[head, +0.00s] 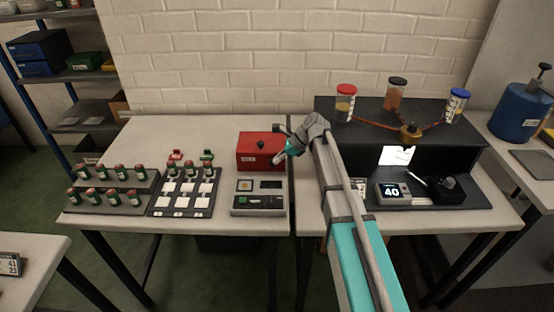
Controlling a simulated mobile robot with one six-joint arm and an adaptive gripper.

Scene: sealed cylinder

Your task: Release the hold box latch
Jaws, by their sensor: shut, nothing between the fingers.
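The latch cannot be made out; the gripper and wrist cover the right end of the box. Whether the fingers touch the latch cannot be told.
A grey device (258,197) sits in front of the box. Racks of green vials (105,200) and a tray with white squares (186,192) stand left. A black stand (450,138) with capped jars and a display (392,193) is right of my arm. The table's back left is clear.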

